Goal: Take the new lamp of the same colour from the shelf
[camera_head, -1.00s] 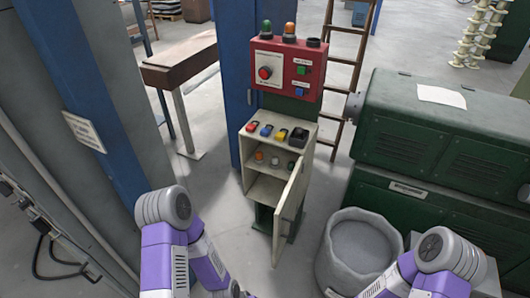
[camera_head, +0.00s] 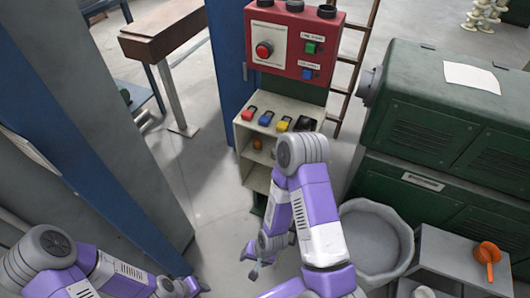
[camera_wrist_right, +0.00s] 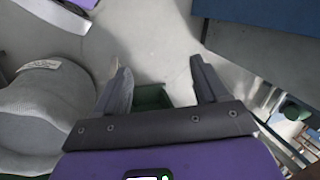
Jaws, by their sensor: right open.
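The shelf cabinet (camera_head: 246,171) stands below a red control box (camera_head: 290,45). An orange lamp (camera_head: 257,143) shows on its upper shelf; my right arm hides the shelf's right part, so other lamps and the door cannot be seen. Lamp sockets (camera_head: 295,6) on top of the control box are cut off by the picture edge. My right gripper (camera_head: 250,264) is open and empty, low in front of the cabinet; the right wrist view shows its spread fingers (camera_wrist_right: 158,65) over floor. My left gripper (camera_head: 192,288) is at the bottom edge, its fingers unclear.
Red, yellow, blue and black items (camera_head: 283,123) lie on the cabinet top. A round grey bin (camera_head: 375,238) stands right of my right arm. An orange object (camera_head: 487,253) lies on a grey box. A green machine (camera_head: 440,120) is at right, a blue post at left. Floor left of the cabinet is clear.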

